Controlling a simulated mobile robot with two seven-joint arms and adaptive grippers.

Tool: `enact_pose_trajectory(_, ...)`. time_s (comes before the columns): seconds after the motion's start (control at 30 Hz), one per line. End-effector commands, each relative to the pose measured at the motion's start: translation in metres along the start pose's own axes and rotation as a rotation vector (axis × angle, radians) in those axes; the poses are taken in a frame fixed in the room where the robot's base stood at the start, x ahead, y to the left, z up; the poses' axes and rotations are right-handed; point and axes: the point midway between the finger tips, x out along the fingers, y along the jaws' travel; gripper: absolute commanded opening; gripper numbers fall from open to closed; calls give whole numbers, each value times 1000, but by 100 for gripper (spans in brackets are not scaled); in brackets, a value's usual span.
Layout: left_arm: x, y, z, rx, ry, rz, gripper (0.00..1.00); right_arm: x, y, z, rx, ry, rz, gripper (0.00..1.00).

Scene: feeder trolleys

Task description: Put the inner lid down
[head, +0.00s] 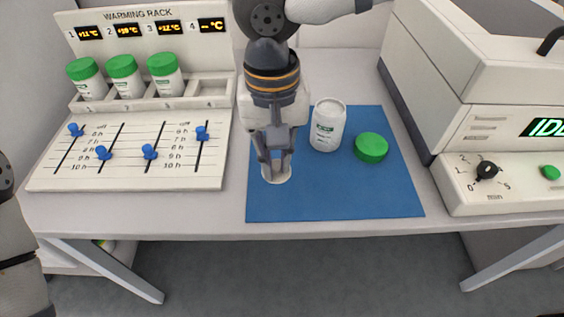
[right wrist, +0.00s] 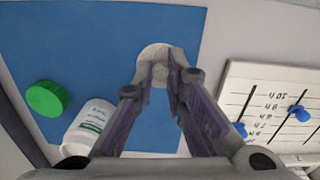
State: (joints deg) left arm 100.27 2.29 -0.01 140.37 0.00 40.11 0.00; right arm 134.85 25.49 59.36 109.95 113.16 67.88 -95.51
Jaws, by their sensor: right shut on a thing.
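The inner lid (head: 277,177) is a small pale disc at the left of the blue mat (head: 340,198). My right gripper (head: 273,160) points down at it and is shut on it. In the right wrist view the lid (right wrist: 156,52) shows between and beyond the fingertips (right wrist: 160,80). I cannot tell whether the lid touches the mat. A white bottle (head: 328,128) without its green cap stands upright on the mat, right of the gripper. The green cap (head: 371,148) lies on the mat to the right of the bottle. My left gripper is not in view.
A warming rack (head: 130,160) at the left holds several green-capped bottles; its slot 4 (head: 210,88) is empty. A white machine (head: 480,90) with a dial and green button stands at the right. The front right of the mat is clear.

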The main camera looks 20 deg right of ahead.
Motion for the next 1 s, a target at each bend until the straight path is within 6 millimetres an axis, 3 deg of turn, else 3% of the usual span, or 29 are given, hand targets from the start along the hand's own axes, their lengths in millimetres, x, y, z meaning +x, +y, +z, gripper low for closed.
enact_pose_trajectory(0.03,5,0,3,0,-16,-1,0,14,1,-7,2,-9,1,0)
enact_pose_trajectory(0.3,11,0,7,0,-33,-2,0,38,6,-30,3,-3,1,0)
enact_pose_trajectory(0.43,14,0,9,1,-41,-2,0,63,6,-29,0,-1,1,0)
enact_pose_trajectory(0.8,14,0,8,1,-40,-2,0,68,5,-30,2,3,-1,0)
enact_pose_trajectory(0.83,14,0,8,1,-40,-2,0,67,5,-30,2,3,-1,19)
enact_pose_trajectory(0.9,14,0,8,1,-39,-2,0,67,5,-30,2,3,-1,32)
enact_pose_trajectory(1.0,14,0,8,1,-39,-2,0,67,5,-30,2,4,-1,32)
